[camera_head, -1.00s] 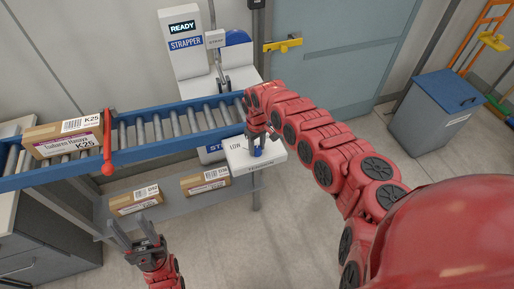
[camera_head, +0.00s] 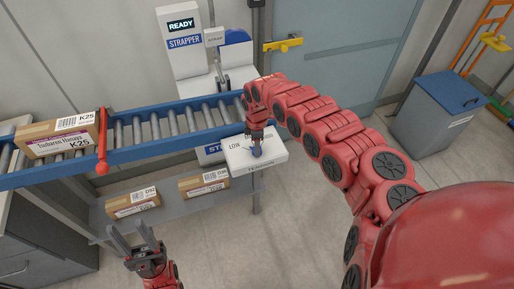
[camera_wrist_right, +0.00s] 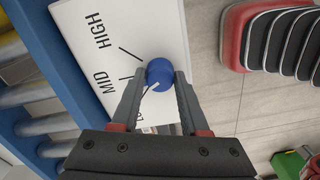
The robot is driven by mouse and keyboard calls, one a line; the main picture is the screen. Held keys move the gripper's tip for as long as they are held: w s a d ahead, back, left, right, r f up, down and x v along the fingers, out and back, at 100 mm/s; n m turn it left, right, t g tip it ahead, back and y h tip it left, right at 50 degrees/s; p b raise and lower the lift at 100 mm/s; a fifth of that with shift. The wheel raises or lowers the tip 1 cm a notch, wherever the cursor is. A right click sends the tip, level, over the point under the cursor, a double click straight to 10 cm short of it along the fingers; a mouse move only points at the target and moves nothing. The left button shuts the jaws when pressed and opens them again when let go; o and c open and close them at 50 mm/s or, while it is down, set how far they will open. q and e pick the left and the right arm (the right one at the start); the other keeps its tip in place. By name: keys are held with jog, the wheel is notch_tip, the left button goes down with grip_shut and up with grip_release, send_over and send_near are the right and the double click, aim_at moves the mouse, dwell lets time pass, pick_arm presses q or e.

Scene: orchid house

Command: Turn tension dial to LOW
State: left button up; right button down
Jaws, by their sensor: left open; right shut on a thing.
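The blue tension dial (camera_wrist_right: 160,75) sits on a white panel (camera_wrist_right: 105,35) in the right wrist view, with HIGH, MID and a mostly hidden third label. Its white pointer line slants to the lower left, below the MID tick. My right gripper (camera_wrist_right: 159,84) is shut on the dial, one finger on each side. In the head view the dial (camera_head: 256,153) shows below my right gripper (camera_head: 256,148), on the white box marked LOW at its left (camera_head: 268,160). My left gripper (camera_head: 132,240) is open and empty at the lower left, away from the box.
A roller conveyor (camera_head: 180,140) with blue rails runs behind the box. A carton (camera_head: 60,135) lies on it at the left. Two cartons lie on the shelf below (camera_head: 165,209). The strapper (camera_head: 185,45) reads READY. A grey bin (camera_head: 435,115) stands at the right.

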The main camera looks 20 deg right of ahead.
jog(key=shift+n+b, duration=0.45)
jog(key=shift+n, duration=1.25)
jog(key=shift+c, duration=2)
grip_release()
notch_tip(320, 180, up, 18)
jog(key=b, duration=0.4)
jog(key=shift+f, duration=0.25)
